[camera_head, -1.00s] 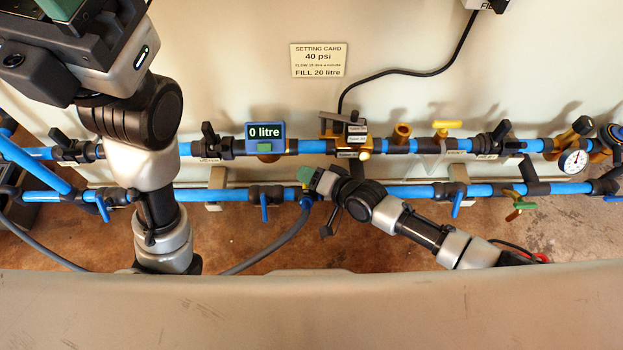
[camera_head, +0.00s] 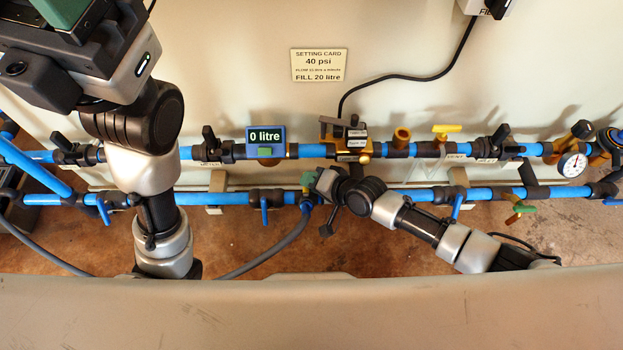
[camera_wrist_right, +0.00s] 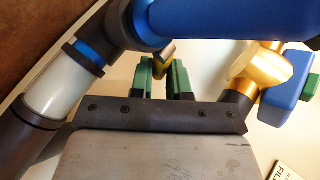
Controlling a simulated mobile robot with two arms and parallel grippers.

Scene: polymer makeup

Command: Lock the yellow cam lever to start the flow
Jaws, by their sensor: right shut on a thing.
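My right gripper (camera_head: 307,180) is at the lower blue pipe, beside a hose, in the head view. In the right wrist view its green fingers (camera_wrist_right: 163,78) are shut on a small yellow-gold piece (camera_wrist_right: 164,50), which looks like the cam lever. A thick blue pipe partly hides that piece, and the gripper covers it in the head view, so its angle cannot be told. The meter (camera_head: 265,140) reads "0 litre". Part of my left gripper (camera_head: 62,14) shows at the top left, raised close to the camera; its fingertips are not clear.
A yellow-handled valve (camera_head: 447,129), a gauge (camera_head: 572,162) and several black and blue handles line the two pipes. A grey hose (camera_head: 268,250) curves down left of my right gripper. The setting card (camera_head: 319,65) is on the wall. In the wrist view, a blue box (camera_wrist_right: 287,85) sits right of the fingers.

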